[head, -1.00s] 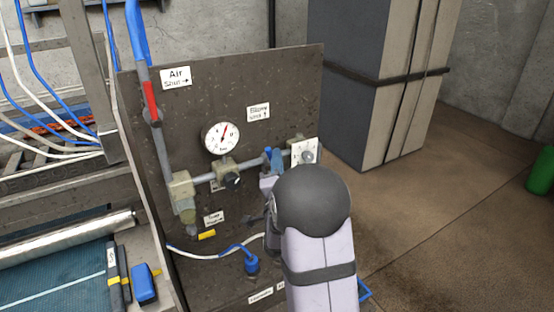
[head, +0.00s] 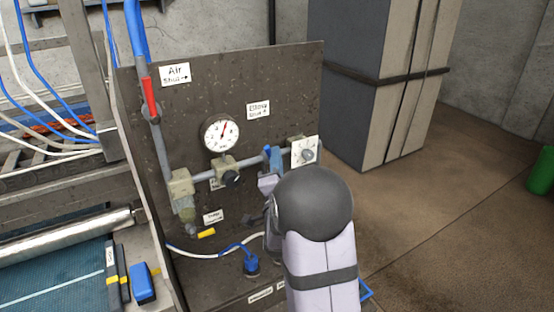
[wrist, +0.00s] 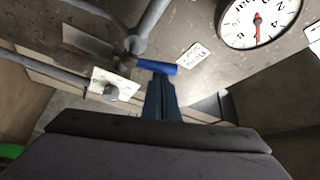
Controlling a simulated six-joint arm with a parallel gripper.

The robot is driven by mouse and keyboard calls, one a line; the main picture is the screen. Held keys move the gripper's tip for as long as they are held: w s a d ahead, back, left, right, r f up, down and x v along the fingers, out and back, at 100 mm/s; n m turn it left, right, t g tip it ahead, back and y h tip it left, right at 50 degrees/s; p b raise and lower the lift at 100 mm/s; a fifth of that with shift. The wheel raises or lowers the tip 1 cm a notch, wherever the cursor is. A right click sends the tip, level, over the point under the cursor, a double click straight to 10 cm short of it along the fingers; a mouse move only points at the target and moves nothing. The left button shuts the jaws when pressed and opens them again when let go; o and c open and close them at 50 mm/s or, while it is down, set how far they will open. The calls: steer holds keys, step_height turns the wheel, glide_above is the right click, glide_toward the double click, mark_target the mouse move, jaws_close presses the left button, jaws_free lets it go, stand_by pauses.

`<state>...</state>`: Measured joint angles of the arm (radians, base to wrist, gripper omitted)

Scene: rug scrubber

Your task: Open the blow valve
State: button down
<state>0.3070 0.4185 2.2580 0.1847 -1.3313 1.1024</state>
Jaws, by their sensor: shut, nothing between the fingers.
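The blow valve's blue lever (wrist: 157,67) lies across the top of my gripper's fingertips (wrist: 160,80) in the wrist view. In the head view a blue part (head: 270,156) shows on the grey pipe, just above my pale wrist, where lever and fingers are hard to tell apart. My gripper is shut and holds nothing. Its fingertips are right at the lever; whether they touch it I cannot tell. My own arm hides the lower part of this area in the head view.
A dark panel (head: 300,80) carries the pipe, a round gauge (head: 220,133), a red-handled valve (head: 150,97) and a white plate with a knob (head: 304,152). A blue hose (head: 137,35) runs up at the left. A wrapped tall block (head: 340,110) stands behind.

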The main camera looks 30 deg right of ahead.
steer(key=shift+a+f+b, duration=0.15)
steer(key=shift+f+b, duration=0.1)
steer(key=shift+b, duration=0.05)
steer(key=a+f+n+t+y+b, duration=0.1)
steer(key=n+t+y+b, duration=0.1)
steer(key=n+b, duration=0.3)
steer(key=a+f+n+t+y+b, duration=0.1)
steer(key=n+b, duration=0.5)
steer(key=b, duration=0.6)
steer(key=a+f+n+t+y+b, duration=0.1)
steer(key=n+t+y+b, duration=0.1)
steer(key=n+y+b, duration=0.3)
steer(key=shift+a+f+n+t+b, duration=0.15)
steer(key=shift+f+n+t+b, duration=0.35)
steer(key=shift+b, duration=1.45)
steer(key=shift+r, duration=0.25)
steer(key=s+f, duration=0.1)
steer(key=s, duration=0.8)
steer(key=shift+s+f+b, duration=0.15)
steer(key=shift+b, duration=0.2)
